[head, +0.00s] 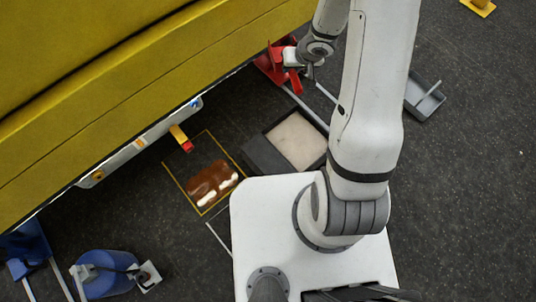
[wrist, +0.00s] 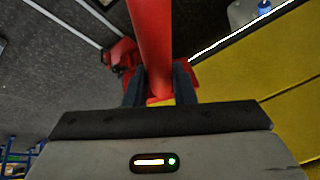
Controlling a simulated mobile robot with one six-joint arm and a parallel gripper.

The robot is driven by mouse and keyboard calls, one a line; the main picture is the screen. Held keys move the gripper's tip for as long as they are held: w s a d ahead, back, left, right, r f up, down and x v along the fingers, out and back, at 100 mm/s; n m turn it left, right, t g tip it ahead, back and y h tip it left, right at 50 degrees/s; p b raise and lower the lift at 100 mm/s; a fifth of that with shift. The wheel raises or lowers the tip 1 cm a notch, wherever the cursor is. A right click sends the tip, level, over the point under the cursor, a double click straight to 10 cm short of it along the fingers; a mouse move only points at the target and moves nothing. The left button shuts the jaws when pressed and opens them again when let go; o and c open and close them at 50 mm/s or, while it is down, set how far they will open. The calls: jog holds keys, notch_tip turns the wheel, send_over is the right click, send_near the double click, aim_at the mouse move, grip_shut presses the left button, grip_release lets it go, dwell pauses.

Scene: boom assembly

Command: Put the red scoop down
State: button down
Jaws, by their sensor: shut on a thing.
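My gripper (wrist: 160,88) is shut on the red scoop's long handle (wrist: 151,40), which runs up out of the wrist view between my two dark fingers. In the head view my gripper (head: 299,62) is low beside the yellow structure, and a red part of what seems to be the scoop (head: 295,82) shows just below it. A red stand-like piece (head: 268,66) is close by on the floor, partly behind my gripper; red parts (wrist: 122,54) also show behind the fingers in the wrist view. I cannot tell whether the scoop touches it. The scoop's far end is hidden.
The yellow structure (head: 120,75) is close on the left. A dark box with pale filling (head: 258,154) and a yellow-outlined square with a brown patch (head: 210,180) are on the floor. A grey tray (head: 424,100) lies right; a blue bucket (head: 100,276) stands lower left. Floor at right is mostly clear.

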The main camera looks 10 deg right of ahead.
jog(key=shift+d, duration=0.15)
jog(key=s+f+n+g+b, duration=0.1)
jog(key=f+n+b, duration=0.4)
jog(key=f+b, duration=0.6)
jog(key=s+f+n+g+y+b, duration=0.1)
jog(key=f+b, duration=1.1)
jog(key=f, duration=1.3)
jog(key=s+f+n+g+y+b, duration=0.1)
jog(key=s+f+n+g+b, duration=0.2)
jog(key=f, duration=1.6)
jog(key=shift+s+a+n+b, duration=0.1)
jog(key=shift+s+n+b, duration=0.25)
jog(key=shift+n+b, duration=0.85)
jog(key=shift+s+a+n+b, duration=0.15)
jog(key=shift+s+n+b, duration=0.35)
jog(key=shift+b, duration=1.25)
jog(key=shift+s+a+n+b, duration=0.1)
jog(key=shift+s+n+b, duration=0.1)
jog(key=shift+n+b, duration=1.1)
jog(key=shift+r, duration=0.1)
jog(key=c, duration=1.2)
grip_release()
